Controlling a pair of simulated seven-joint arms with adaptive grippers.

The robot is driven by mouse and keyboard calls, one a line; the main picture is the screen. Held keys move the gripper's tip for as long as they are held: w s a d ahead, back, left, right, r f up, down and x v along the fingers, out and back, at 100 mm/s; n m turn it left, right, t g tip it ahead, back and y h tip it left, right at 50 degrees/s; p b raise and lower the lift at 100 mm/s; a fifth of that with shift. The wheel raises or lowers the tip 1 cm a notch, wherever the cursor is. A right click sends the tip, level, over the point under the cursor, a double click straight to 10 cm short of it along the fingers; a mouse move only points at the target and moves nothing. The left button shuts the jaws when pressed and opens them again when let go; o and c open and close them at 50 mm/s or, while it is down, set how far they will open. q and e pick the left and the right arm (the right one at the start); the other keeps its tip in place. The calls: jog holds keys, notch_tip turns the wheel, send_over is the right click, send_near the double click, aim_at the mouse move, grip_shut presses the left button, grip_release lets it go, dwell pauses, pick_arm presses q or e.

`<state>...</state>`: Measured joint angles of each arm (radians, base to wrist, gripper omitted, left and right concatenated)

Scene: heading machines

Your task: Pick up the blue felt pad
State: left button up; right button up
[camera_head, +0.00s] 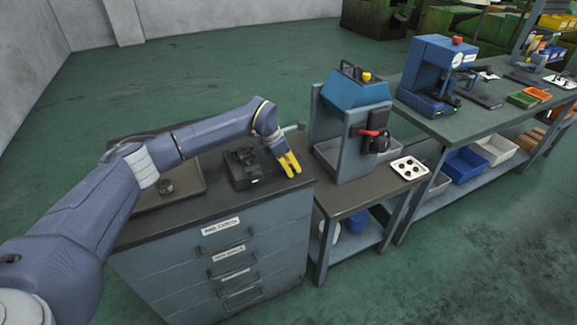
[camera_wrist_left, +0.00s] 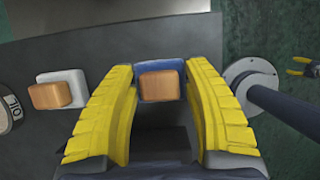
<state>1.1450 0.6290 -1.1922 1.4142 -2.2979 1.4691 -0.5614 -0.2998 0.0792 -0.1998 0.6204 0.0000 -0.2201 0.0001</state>
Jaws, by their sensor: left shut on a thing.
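The blue felt pad (camera_wrist_left: 160,66) is in the left wrist view, with a wooden block (camera_wrist_left: 162,86) on its face as a grip. My left gripper (camera_wrist_left: 160,76) has its yellow fingers on both sides of the pad and is shut on it. In the head view the left gripper (camera_head: 290,164) is low at the right end of the drawer cabinet's top. I cannot make out the pad there. My right gripper is not in view.
A white pad (camera_wrist_left: 72,82) with a wooden block lies left of the fingers. A round flange with a dark bar (camera_wrist_left: 290,110) is at right. A small dark device (camera_head: 242,168) stands on the cabinet top (camera_head: 215,200). A blue-topped machine (camera_head: 352,120) stands right of the gripper.

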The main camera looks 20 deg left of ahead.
aim_at(288, 160)
pick_arm(q)
jog(key=shift+r, duration=0.1)
notch_tip(288, 160, up, 20)
dwell(0.7)
